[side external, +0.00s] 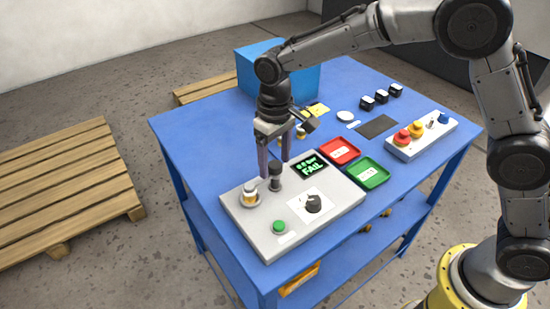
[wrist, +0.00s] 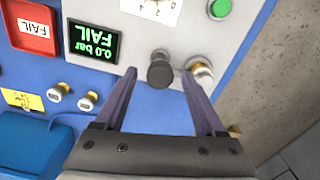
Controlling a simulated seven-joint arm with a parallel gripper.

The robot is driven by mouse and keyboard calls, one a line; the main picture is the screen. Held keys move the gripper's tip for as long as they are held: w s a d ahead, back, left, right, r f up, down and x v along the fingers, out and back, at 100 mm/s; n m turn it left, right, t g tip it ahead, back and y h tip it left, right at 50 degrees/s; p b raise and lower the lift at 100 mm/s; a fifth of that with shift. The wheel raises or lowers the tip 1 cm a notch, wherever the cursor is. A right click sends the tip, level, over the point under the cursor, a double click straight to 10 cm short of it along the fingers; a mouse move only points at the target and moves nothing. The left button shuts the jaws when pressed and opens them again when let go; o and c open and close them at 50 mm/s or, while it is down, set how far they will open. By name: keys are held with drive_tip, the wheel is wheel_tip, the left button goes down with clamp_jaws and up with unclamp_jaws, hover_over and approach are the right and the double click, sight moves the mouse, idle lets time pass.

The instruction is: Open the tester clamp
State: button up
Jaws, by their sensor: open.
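The grey tester (side external: 335,212) stands on the blue table. Its clamp (side external: 275,170) is a dark upright post with a round knob, beside a seated brass-and-white valve (side external: 249,197). My gripper (side external: 273,168) points down over the tester, open, with its two fingers on either side of the clamp knob. In the wrist view the knob (wrist: 160,72) shows between the fingertips, with a gap on each side. The valve (wrist: 202,74) lies just outside the right finger there. The display (wrist: 92,43) reads "0.0 bar FAIL" in green.
A green button (side external: 280,226) and a black dial (side external: 313,204) are on the tester's front part. A red tray (side external: 340,151) and a green tray (side external: 367,172) lie to its right. Two valves (wrist: 73,97) stand near a yellow note (wrist: 20,100). A blue box (side external: 250,72) stands behind.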

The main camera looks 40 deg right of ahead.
clamp_jaws()
idle(1.4)
